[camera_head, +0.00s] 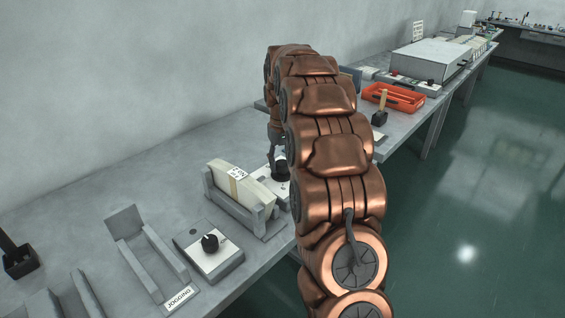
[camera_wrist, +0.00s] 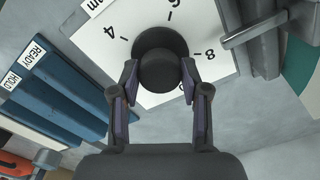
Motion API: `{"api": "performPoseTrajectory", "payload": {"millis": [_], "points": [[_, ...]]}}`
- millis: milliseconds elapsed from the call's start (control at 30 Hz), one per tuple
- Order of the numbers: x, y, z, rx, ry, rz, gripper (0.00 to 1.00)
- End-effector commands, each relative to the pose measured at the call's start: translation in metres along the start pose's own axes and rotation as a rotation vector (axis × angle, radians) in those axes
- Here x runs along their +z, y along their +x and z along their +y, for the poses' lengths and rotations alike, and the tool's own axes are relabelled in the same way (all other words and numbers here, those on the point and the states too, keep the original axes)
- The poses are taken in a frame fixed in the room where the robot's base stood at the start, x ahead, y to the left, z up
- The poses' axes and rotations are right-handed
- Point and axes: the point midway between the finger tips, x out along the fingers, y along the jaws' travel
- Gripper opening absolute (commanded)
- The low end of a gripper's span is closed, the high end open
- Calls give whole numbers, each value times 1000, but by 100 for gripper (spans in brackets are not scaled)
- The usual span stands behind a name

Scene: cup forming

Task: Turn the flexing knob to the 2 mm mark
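The flexing knob (camera_wrist: 158,73) is a round black knob on a white dial plate (camera_wrist: 103,55). The figures 4, 6 and 8 and the letters "mm" show around it; I see no 2 mark and no pointer. My gripper (camera_wrist: 159,82) has one finger on either side of the knob, very close to its sides. I cannot tell whether the fingers touch it. In the head view my gripper (camera_head: 276,156) reaches down over the white plate (camera_head: 267,186) behind the card holder, and my arm hides the plate's right part.
A grey card holder (camera_head: 247,219) with pale sheets stands just in front. Nearer are another box (camera_head: 225,262) with a black knob and a grey jogging tray (camera_head: 160,284). An orange bin (camera_head: 395,97) is beyond my arm. Blue blocks marked READY and HOLD (camera_wrist: 60,95) flank the plate.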

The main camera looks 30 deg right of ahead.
Motion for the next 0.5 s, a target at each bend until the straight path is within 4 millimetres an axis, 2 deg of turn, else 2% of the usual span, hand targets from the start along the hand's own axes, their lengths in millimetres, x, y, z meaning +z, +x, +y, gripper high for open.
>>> {"api": "performPoseTrajectory", "payload": {"millis": [33, 200, 500], "points": [[0, 0, 0, 0, 0, -1, 53], [1, 1, 0, 0, -1, -3, 68], [1, 0, 0, 0, -1, -4, 68]]}}
